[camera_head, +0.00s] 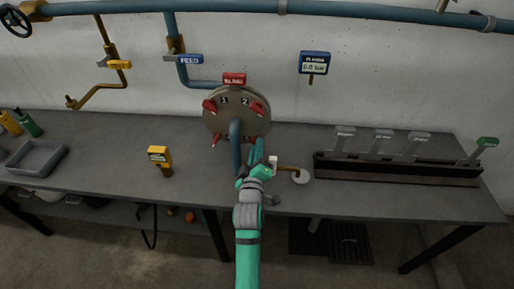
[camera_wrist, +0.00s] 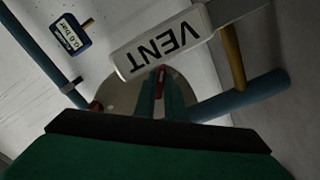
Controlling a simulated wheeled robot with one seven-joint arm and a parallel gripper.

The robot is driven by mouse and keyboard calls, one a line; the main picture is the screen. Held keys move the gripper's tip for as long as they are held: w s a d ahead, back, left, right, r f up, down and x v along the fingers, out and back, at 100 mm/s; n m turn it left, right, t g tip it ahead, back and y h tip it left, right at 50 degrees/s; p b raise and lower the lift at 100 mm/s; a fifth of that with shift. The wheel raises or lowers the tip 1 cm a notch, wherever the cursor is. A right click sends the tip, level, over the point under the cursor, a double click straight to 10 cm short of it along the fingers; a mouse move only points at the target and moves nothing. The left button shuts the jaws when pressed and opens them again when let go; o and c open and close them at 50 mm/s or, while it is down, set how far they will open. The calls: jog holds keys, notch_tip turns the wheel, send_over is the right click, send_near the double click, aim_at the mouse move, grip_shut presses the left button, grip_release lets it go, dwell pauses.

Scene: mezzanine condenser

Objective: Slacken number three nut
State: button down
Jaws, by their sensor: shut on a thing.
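The round grey flange (camera_head: 238,122) stands above the bench with red nuts around its face. The upper two nuts are by the numbers 1 and 2, and a smaller red nut (camera_head: 216,139) shows at the lower left. My gripper (camera_head: 259,145) is at the flange's lower right and covers that part. In the wrist view its fingers (camera_wrist: 160,92) are shut on a red nut (camera_wrist: 160,74) in front of the flange (camera_wrist: 120,95). This nut's number cannot be read.
A white VENT tag (camera_wrist: 165,40) on a brass pipe is close beside my fingers. A blue pipe (camera_head: 235,145) runs down from the flange. A yellow-tagged piece (camera_head: 159,157) stands left; a lever rack (camera_head: 395,169) stands right.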

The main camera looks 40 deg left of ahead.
dwell(0.3)
jog(key=c, duration=1.8)
grip_release()
jog(key=v, duration=1.1)
jog(key=shift+f, duration=0.1)
